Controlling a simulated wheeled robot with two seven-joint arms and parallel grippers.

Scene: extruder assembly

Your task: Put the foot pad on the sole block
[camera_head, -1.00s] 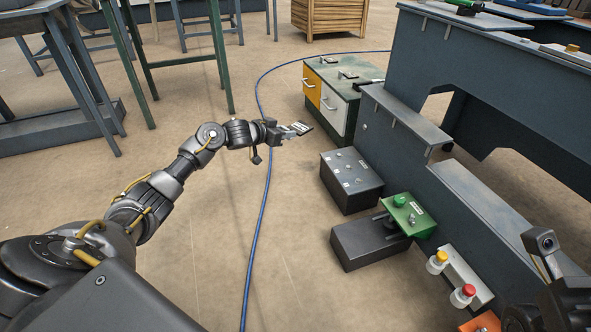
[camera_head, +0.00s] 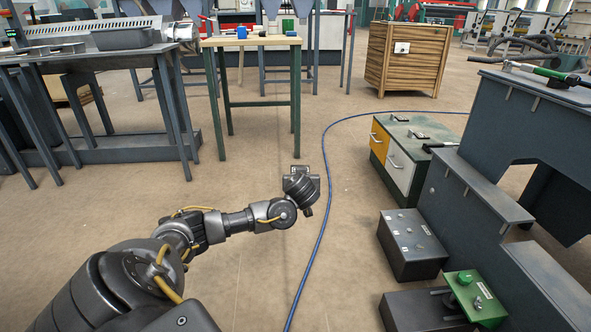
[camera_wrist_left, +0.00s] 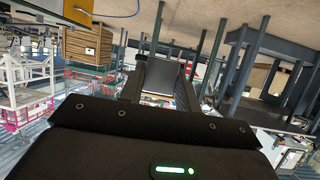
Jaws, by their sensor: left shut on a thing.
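My left gripper (camera_head: 300,170) is held out over open floor in the head view, pointing away from me. In the left wrist view its two dark fingers (camera_wrist_left: 162,62) are shut on a flat dark grey plate, apparently the foot pad (camera_wrist_left: 161,82). In the head view the plate is mostly hidden behind the gripper. I cannot pick out the sole block for certain; small blue and green items lie on the wood-topped table (camera_head: 222,42) ahead, too small to tell. My right gripper is not in view.
A grey workbench (camera_head: 50,62) stands at the left. A drawer cabinet (camera_head: 400,165), a grey control box (camera_head: 408,245) and a dark bench (camera_head: 470,190) are on the right. A wooden crate (camera_head: 408,65) stands farther back. A blue cable (camera_head: 325,200) crosses the clear floor.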

